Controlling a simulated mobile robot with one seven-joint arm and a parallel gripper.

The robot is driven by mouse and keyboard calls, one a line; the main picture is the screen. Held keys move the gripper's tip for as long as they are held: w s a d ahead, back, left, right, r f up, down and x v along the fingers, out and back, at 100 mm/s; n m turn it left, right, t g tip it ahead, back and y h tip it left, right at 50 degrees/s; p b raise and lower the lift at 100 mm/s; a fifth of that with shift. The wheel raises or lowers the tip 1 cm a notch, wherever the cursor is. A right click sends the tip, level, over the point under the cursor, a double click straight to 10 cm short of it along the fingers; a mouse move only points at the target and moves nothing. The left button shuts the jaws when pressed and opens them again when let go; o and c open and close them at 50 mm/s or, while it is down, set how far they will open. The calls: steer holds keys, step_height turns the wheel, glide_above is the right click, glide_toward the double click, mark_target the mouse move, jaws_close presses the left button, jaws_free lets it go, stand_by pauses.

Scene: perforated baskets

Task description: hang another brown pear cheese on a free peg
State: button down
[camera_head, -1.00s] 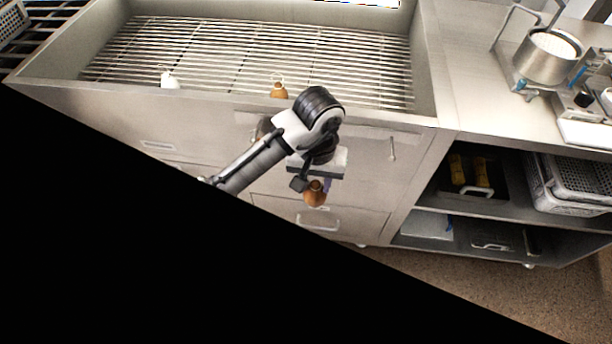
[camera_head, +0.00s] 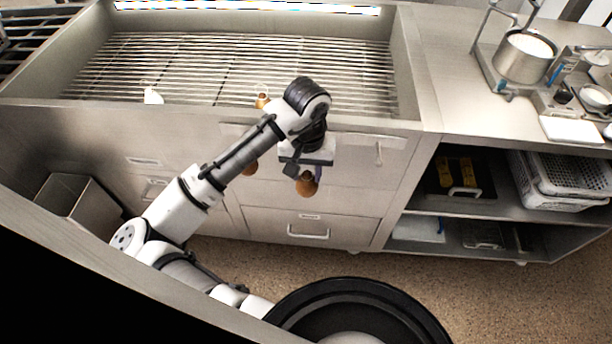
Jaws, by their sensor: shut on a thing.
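My gripper (camera_head: 304,172) hangs in front of the steel cabinet, pointing down. It is shut on a brown pear cheese (camera_head: 307,187), held in the air below the basin's front rim. Another brown pear cheese (camera_head: 262,101) shows at the front edge of the rods, just left of my wrist. A white pear cheese (camera_head: 152,96) is farther left along that edge. The pegs cannot be made out apart from the rods.
A basin with parallel metal rods (camera_head: 235,65) fills the back, and much of it is bare. A pot (camera_head: 525,58) stands on the right counter. The open shelves below hold a perforated basket (camera_head: 575,175). A steel bin (camera_head: 75,205) stands at left.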

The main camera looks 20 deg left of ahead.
steer(key=shift+w+a+f+b, duration=0.1)
steer(key=shift+w+a+b, duration=0.2)
steer(key=shift+w, duration=0.85)
steer(key=shift+w+a+b, duration=0.1)
steer(key=shift+w+a, duration=0.25)
steer(key=shift+w, duration=0.75)
steer(key=shift+w+a+f, duration=0.15)
steer(key=shift+w+f, duration=0.2)
steer(key=shift+w, duration=0.25)
steer(key=c, duration=0.9)
jaws_free()
steer(key=shift+w+r, duration=0.1)
steer(key=shift+r, duration=6.8)
